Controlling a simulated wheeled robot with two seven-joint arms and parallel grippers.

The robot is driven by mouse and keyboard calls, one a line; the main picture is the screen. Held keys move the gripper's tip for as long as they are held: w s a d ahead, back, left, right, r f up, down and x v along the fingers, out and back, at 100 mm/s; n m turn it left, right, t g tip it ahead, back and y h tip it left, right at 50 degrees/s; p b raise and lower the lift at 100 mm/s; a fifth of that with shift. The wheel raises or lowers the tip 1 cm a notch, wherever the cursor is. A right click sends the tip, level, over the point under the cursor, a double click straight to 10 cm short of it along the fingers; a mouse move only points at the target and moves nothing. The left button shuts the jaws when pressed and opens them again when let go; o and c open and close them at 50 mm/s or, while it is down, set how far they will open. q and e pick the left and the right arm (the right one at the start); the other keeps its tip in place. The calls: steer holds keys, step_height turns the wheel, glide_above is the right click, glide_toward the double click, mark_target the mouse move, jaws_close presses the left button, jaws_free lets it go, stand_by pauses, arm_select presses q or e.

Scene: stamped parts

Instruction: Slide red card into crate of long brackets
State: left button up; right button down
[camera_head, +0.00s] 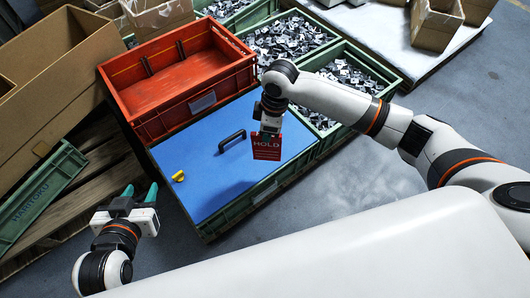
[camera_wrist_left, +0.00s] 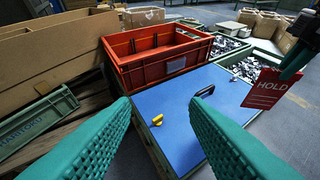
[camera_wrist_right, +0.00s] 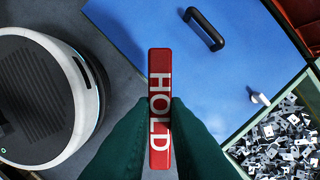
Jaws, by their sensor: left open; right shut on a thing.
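The red card (camera_head: 267,146) with "HOLD" in white hangs from my right gripper (camera_head: 270,128), above the right part of a blue panel (camera_head: 215,150). The card (camera_wrist_right: 160,70) appears edge-on between my right gripper's green fingers in the right wrist view, and also shows in the left wrist view (camera_wrist_left: 268,90). My left gripper (camera_head: 138,192) is open and empty, left of the blue panel. Green crates of grey metal parts stand behind and right of the panel: one at the back (camera_head: 325,45) and one at the right (camera_head: 395,87). I cannot tell which holds long brackets.
A red crate (camera_head: 150,95) stands behind the panel. A black handle (camera_head: 232,139) and a yellow piece (camera_head: 178,176) are on the panel. Cardboard boxes (camera_head: 60,75) and a green crate marked with letters (camera_head: 35,205) are at the left. Bare floor lies right of the crates.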

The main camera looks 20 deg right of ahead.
mark_target(266, 158)
arm_select(q)
steer(key=s+a+f+g+y+p, duration=0.1)
steer(key=s+a+f+g, duration=0.1)
steer(key=s+g, duration=0.2)
steer(key=s+a+f+g+y+p, duration=0.1)
steer(key=s+a+f+g, duration=0.1)
steer(key=s, duration=0.5)
steer(key=shift+s+f+g, duration=0.35)
steer(key=shift+f+g, duration=0.4)
steer(key=shift+g, duration=0.35)
arm_select(e)
steer(key=s+f+n, duration=0.1)
steer(key=f+n, duration=0.2)
steer(key=s+a+f+n, duration=0.1)
steer(key=f+n, duration=0.1)
steer(key=n, duration=0.1)
steer(key=s+f+n+g, duration=0.1)
steer(key=f+n, duration=0.1)
steer(key=f, duration=0.1)
steer(key=shift+a+f+n, duration=0.3)
steer(key=shift+n, duration=0.1)
arm_select(q)
steer(key=shift+a+r+p, duration=0.1)
steer(key=shift+r+p, duration=0.05)
steer(key=shift+p, duration=0.2)
